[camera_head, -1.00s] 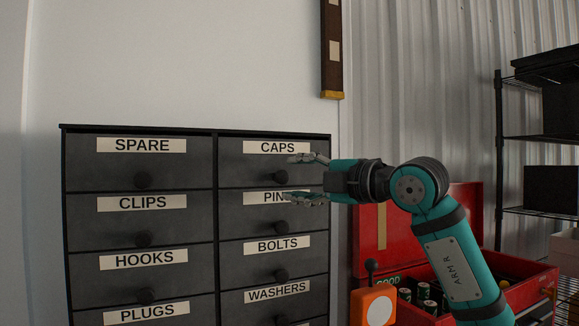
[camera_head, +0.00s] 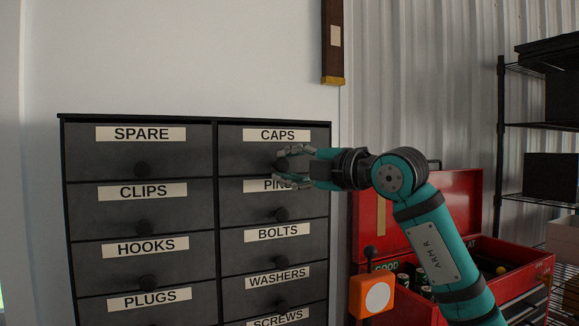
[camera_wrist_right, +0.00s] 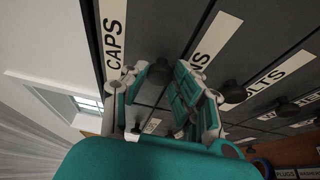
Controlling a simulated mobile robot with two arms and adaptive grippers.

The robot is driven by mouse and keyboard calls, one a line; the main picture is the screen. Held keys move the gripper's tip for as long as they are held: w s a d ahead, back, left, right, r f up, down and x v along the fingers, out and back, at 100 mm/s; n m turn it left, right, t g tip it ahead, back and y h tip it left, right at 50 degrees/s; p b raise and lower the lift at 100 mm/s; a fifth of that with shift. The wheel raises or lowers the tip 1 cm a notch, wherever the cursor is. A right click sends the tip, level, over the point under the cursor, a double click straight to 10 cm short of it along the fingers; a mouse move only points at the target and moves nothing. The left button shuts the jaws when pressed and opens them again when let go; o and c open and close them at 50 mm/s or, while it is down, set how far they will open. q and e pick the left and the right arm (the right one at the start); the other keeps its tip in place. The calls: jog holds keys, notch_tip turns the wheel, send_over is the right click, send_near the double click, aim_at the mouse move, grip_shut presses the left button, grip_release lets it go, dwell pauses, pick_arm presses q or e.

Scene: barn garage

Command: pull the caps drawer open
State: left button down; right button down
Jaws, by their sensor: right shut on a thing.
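The caps drawer (camera_head: 240,156) is the top drawer of the cabinet's right column and looks flush with its neighbours. Its white label reads CAPS. My right gripper (camera_head: 286,167) reaches in from the right, with its fingers around the dark round knob of this drawer and shut on it. The fingers partly hide the knob and cover part of the PINS label below. In the right wrist view, the knob (camera_wrist_right: 159,70) shows between the fingertips, beside the CAPS label (camera_wrist_right: 113,38). My left gripper is not in view.
The dark cabinet (camera_head: 190,117) also has drawers marked SPARE, CLIPS, HOOKS, PLUGS, BOLTS and WASHERS, with protruding knobs. A red toolbox (camera_head: 455,205) stands open at the right, under my right arm. An orange box (camera_head: 372,296) is in front of it. A black shelf rack (camera_head: 501,150) stands far right.

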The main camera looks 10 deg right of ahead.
jog(key=s+d+b, duration=0.2)
jog(key=s+b, duration=0.5)
jog(key=s, duration=0.4)
jog(key=shift+s, duration=0.3)
jog(key=shift+d, duration=0.1)
jog(key=c, duration=1.1)
grip_release()
jog(key=v, duration=1.2)
